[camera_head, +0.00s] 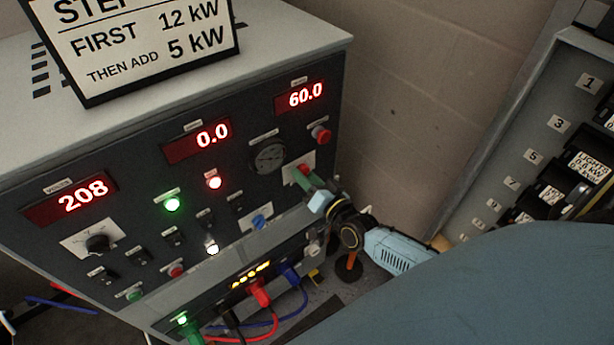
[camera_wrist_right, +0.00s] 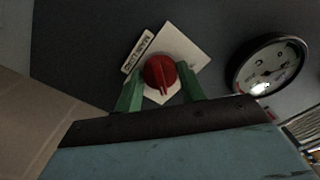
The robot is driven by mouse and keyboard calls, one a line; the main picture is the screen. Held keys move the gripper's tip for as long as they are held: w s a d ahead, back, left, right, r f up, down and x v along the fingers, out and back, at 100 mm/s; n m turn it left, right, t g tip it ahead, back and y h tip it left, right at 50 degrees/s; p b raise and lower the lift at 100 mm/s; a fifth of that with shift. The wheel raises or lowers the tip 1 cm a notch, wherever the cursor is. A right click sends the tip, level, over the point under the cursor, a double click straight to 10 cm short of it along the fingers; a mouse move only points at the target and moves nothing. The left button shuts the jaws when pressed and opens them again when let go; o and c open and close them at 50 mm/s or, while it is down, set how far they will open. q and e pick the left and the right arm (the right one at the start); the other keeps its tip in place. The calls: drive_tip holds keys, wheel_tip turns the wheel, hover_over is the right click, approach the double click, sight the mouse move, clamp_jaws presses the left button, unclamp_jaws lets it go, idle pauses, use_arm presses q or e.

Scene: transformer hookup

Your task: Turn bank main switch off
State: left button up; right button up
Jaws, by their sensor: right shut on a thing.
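A red rotary switch (camera_head: 302,170) sits on a pale square plate at the right side of the dark control panel. In the right wrist view the red switch (camera_wrist_right: 160,72) is round with a raised grip bar, beside a small tilted label (camera_wrist_right: 139,50) that seems to begin with "MAIN". My right gripper (camera_head: 311,182) is at the panel, with its green fingers (camera_wrist_right: 162,88) on either side of the switch, shut on it. The fingers partly hide the switch in the head view. My left gripper is not in view.
A round gauge (camera_head: 270,158) is left of the switch, and a red button (camera_head: 320,134) is above it. Red displays read 208, 0.0 and 60.0. Colored cables (camera_head: 262,292) plug in below. A breaker panel (camera_head: 545,150) stands at the right.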

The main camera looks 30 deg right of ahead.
drive_tip(key=n+p, duration=0.2)
drive_tip(key=n, duration=0.6)
drive_tip(key=shift+n, duration=0.3)
drive_tip(key=n, duration=0.3)
drive_tip(key=shift+d+n+p, duration=0.1)
drive_tip(key=shift+n+p, duration=0.2)
drive_tip(key=shift+p, duration=0.1)
drive_tip(key=n, duration=0.4)
drive_tip(key=shift+n, duration=0.4)
drive_tip(key=o, duration=1)
drive_tip(key=shift+c, duration=0.2)
